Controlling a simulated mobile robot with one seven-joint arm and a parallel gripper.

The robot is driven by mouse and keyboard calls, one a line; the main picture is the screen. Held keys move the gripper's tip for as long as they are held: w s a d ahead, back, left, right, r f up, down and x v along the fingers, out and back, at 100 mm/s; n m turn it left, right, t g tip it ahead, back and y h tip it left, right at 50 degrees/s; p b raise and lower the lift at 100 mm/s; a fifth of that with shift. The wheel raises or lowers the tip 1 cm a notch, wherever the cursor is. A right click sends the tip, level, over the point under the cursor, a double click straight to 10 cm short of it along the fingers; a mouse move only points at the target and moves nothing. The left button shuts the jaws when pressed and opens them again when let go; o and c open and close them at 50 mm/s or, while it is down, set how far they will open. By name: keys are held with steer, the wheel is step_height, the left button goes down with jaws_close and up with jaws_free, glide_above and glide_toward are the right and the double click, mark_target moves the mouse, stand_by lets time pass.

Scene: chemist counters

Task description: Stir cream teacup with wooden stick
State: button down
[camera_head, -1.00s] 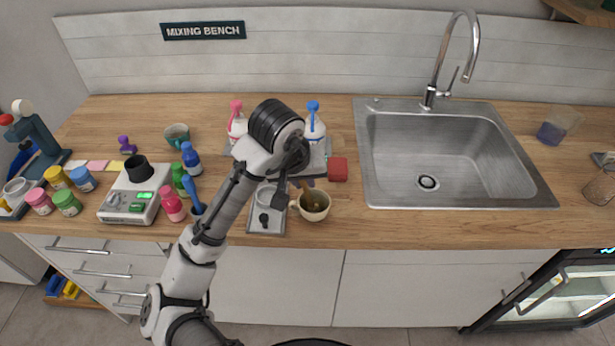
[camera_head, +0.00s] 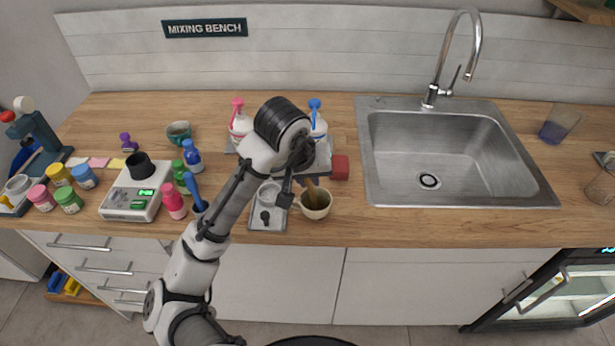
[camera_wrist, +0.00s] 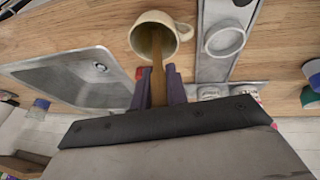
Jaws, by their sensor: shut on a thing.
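The cream teacup (camera_head: 316,205) stands upright on the counter, right of a grey metal tray and close to the front edge. It also shows in the wrist view (camera_wrist: 145,38), with its handle towards the tray. My gripper (camera_wrist: 159,88) is shut on the wooden stick (camera_wrist: 158,66). The stick runs from between the fingers into the cup's mouth, and its far end is inside the cup. In the head view the stick (camera_head: 311,188) shows tilted in the cup, while my arm partly hides the gripper.
A grey tray (camera_head: 267,222) lies just left of the cup and a red block (camera_head: 340,167) sits behind it. Two pump bottles stand farther back. The sink (camera_head: 385,192) is to the right. Bottles, jars and a scale (camera_head: 125,207) fill the left.

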steer(key=shift+s+a+r, duration=0.1)
steer(key=shift+a+r, duration=0.05)
steer(key=shift+r, duration=0.8)
steer(key=shift+s+a+r, duration=0.1)
steer(key=shift+a+r, duration=0.1)
steer(key=shift+r, duration=0.7)
steer(key=shift+s+a+r, duration=0.1)
steer(key=shift+a+r, duration=0.05)
steer(key=shift+r, duration=0.8)
steer(key=shift+r, duration=2.5)
steer(key=shift+f, duration=0.15)
